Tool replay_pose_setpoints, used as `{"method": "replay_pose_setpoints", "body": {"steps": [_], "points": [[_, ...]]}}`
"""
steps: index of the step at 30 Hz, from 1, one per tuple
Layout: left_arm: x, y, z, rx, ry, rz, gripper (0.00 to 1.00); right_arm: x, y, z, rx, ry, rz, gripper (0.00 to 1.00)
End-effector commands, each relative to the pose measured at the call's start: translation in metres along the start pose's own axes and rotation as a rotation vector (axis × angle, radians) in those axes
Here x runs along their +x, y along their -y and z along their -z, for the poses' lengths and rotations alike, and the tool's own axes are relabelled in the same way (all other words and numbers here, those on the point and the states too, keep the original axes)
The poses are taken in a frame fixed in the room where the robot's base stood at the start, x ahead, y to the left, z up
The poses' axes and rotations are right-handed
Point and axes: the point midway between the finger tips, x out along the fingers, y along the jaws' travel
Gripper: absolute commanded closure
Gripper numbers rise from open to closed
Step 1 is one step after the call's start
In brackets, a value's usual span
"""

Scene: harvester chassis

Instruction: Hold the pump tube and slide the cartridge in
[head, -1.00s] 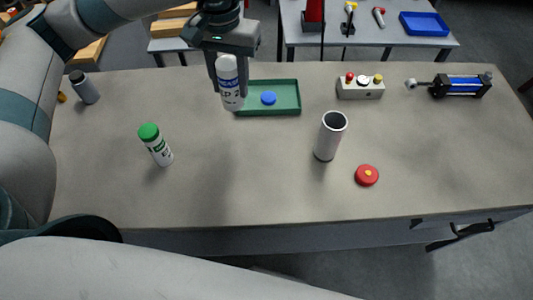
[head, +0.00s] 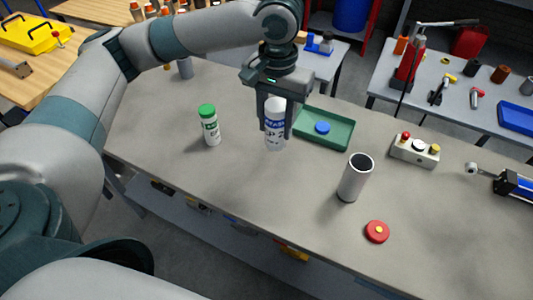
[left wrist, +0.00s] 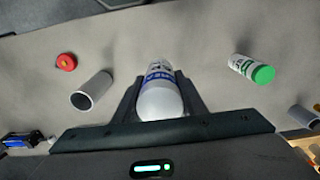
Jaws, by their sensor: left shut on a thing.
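My left gripper (head: 275,108) is shut on a white cartridge (head: 275,135) with a blue-and-white label and holds it upright. In the left wrist view the cartridge (left wrist: 159,98) sits between both fingers, its pale rounded end toward the camera. I cannot tell whether its lower end touches the bench. The pump tube (head: 354,180), a silver cylinder with a dark open top, stands upright on the bench to the right of the gripper, apart from it. It also shows in the left wrist view (left wrist: 91,91). My right gripper is not in view.
A white bottle with a green cap (head: 209,125) stands left of the cartridge. A green tray (head: 340,141) with a blue cap (head: 322,128) lies behind. A red cap (head: 377,231) lies near the front edge. A button box (head: 415,150) is right. Bench between cartridge and tube is clear.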

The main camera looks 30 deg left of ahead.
Motion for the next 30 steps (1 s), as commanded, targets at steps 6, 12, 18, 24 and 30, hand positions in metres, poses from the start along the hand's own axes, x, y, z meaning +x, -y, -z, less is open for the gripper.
{"method": "replay_pose_setpoints", "body": {"steps": [6, 12, 18, 24, 30], "points": [[0.0, 0.0, 0.0, 0.0, -0.001, 0.0, 0.92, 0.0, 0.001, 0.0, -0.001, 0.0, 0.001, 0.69], [0.006, 0.0, -0.006, 0.001, 0.002, 0.001, 0.92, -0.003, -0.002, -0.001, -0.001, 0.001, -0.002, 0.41], [0.028, 0.0, -0.03, 0.002, 0.004, 0.002, 0.92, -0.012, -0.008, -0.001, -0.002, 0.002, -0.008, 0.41], [0.043, 0.0, -0.047, 0.0, 0.0, -0.001, 0.92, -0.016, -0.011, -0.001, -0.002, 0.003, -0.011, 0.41], [0.044, 0.0, -0.048, -0.001, -0.002, -0.001, 0.92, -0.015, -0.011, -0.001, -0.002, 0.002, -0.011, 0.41]]}}
